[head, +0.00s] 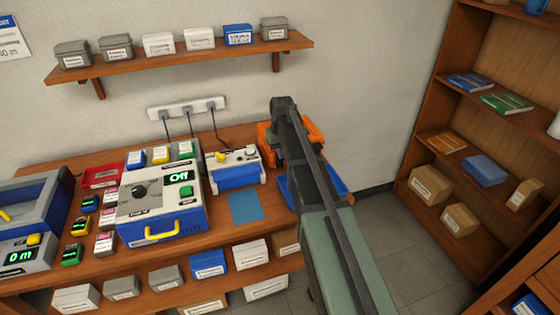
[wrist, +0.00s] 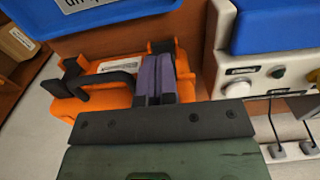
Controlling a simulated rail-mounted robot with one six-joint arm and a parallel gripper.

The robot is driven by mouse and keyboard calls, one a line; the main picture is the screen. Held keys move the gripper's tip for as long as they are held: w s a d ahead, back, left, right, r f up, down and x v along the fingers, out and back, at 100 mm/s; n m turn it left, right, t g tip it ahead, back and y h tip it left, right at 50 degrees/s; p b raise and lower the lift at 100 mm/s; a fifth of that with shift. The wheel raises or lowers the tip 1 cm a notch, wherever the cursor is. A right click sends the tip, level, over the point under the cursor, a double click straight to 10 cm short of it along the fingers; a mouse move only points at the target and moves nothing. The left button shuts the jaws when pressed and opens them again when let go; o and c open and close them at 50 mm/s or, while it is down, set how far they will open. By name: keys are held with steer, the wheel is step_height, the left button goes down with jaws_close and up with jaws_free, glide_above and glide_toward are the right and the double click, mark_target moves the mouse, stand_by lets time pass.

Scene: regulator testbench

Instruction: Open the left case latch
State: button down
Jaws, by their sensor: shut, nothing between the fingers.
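The orange case (wrist: 105,99) lies at the end of the bench, with a black handle (wrist: 108,82) on its near side in the wrist view. Small black fittings show at its edge, one at left (wrist: 72,68) and one close to the fingers (wrist: 160,47). I cannot tell which is the left latch or whether it is open. My gripper (wrist: 166,62) is shut and empty, its purple-grey fingers over the case beside the handle; contact is unclear. In the head view, my arm hides much of the orange case (head: 312,129) and the fingers.
A blue tray (head: 335,178) lies just in front of the case. A white device with a blue front (head: 236,177) stands to its left, and a grey-blue test unit (head: 165,205) further left. A wall shelf (head: 190,62) with boxes hangs above. Floor is clear at right.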

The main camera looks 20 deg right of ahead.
steer(key=shift+s+a+f+b, duration=0.1)
steer(key=shift+s+f+b, duration=0.35)
steer(key=shift+s, duration=0.4)
steer(key=shift+s+f+b, duration=0.6)
steer(key=shift+f+b, duration=0.05)
steer(key=shift+b, duration=0.15)
steer(key=shift+s+a+f+p, duration=0.1)
steer(key=shift+s+f+p, duration=0.05)
steer(key=shift+s, duration=0.45)
steer(key=shift+s+a+f+p, duration=0.1)
steer(key=shift+s+p, duration=0.05)
steer(key=shift+s, duration=0.4)
steer(key=shift+s+d+r, duration=0.1)
steer(key=shift+s+r, duration=0.05)
steer(key=shift+s, duration=0.55)
step_height(320, 180, up, 9)
steer(key=p, duration=0.9)
steer(key=shift+s, duration=0.1)
